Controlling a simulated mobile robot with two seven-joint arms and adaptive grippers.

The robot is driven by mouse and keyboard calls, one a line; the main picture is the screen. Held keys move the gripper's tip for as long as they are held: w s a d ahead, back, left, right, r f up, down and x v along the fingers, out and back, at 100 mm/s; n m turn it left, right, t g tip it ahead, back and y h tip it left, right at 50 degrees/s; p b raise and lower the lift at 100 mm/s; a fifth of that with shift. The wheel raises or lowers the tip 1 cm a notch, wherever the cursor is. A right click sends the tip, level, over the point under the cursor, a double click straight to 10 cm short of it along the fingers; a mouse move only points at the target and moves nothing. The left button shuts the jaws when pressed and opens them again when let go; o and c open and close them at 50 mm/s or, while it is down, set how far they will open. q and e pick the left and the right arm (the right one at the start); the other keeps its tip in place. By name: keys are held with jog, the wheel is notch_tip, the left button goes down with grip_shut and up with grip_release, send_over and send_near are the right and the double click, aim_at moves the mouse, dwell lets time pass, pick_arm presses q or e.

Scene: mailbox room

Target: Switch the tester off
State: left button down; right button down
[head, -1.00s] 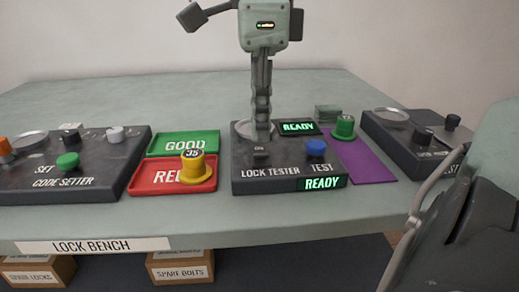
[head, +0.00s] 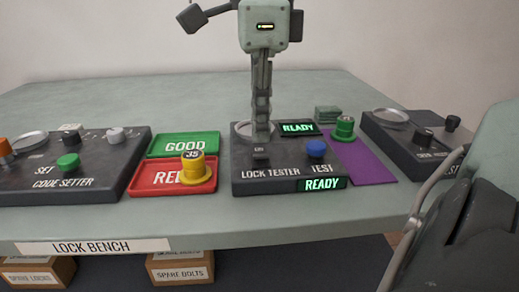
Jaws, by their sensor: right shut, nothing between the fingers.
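The lock tester (head: 245,185) is a dark sloped box in the middle of the bench. It has a blue TEST knob (head: 316,149), a small dark switch (head: 260,155) at its left, and two displays lit green, the front one (head: 322,184) reading READY. My right gripper (head: 262,138) points straight down over the tester, its fingers shut and empty. The fingertips are just behind the switch in the picture; I cannot tell whether they touch it. The gripper hides part of a round pale plate on the tester. My left gripper is out of view.
Left of the tester are a green GOOD tray (head: 184,143) and a red tray (head: 150,178) with a yellow piece (head: 194,168). The code setter (head: 100,185) is farther left. A purple mat (head: 365,165) with a green piece (head: 344,127) lies right.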

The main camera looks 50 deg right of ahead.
aim_at(261, 155)
jog(key=shift+f+b, duration=1)
jog(key=shift+f, duration=0.35)
dwell(0.6)
jog(key=shift+r, duration=0.1)
notch_tip(261, 155, up, 7)
jog(key=p, duration=0.6)
jog(key=shift+s, duration=0.1)
dwell(0.7)
